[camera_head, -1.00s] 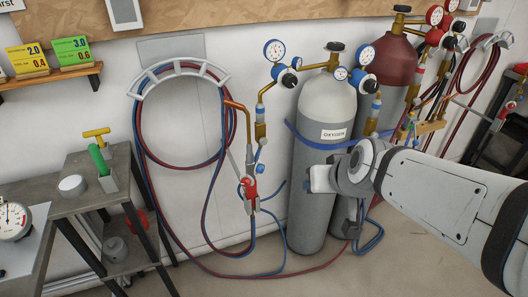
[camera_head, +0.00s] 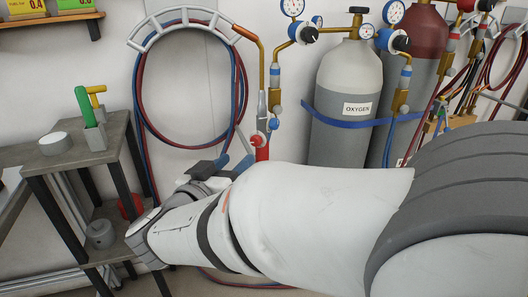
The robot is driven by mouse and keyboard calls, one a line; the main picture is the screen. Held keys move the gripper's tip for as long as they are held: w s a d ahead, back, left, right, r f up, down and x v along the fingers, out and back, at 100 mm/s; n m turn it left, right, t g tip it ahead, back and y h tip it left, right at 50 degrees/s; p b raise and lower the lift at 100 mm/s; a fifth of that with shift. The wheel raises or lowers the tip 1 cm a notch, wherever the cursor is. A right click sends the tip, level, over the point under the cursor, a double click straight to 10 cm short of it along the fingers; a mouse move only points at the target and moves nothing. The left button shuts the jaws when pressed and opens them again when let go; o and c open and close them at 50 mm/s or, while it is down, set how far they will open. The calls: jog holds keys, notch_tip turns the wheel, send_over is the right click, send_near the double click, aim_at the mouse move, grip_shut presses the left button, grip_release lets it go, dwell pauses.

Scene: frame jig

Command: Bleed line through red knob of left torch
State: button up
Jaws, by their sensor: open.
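The left torch (camera_head: 262,104) hangs upright in the middle of the view, between the hose loop and the grey oxygen cylinder. A blue knob (camera_head: 274,124) is on its right side and a small red knob (camera_head: 258,139) is at its lower left. Its red lower part (camera_head: 262,152) shows just above my arm; anything below is hidden. From this angle I cannot tell whether a fingertip touches the torch. I see nothing held between the fingers.
The oxygen cylinder (camera_head: 345,84), with a blue strap, stands right of the torch, a dark red cylinder (camera_head: 415,35) behind it. Coiled hoses (camera_head: 140,100) hang from a curved rack (camera_head: 150,30). A grey side table (camera_head: 75,155) stands left. My arm crosses the lower foreground.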

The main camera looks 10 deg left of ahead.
aim_at(255, 143)
jog(key=b+x, duration=0.2)
jog(key=x, duration=0.5)
jog(key=shift+w+d, duration=0.1)
jog(key=shift+w, duration=0.15)
jog(key=shift+c, duration=0.3)
jog(key=c, duration=0.9)
jog(key=shift+c, duration=0.2)
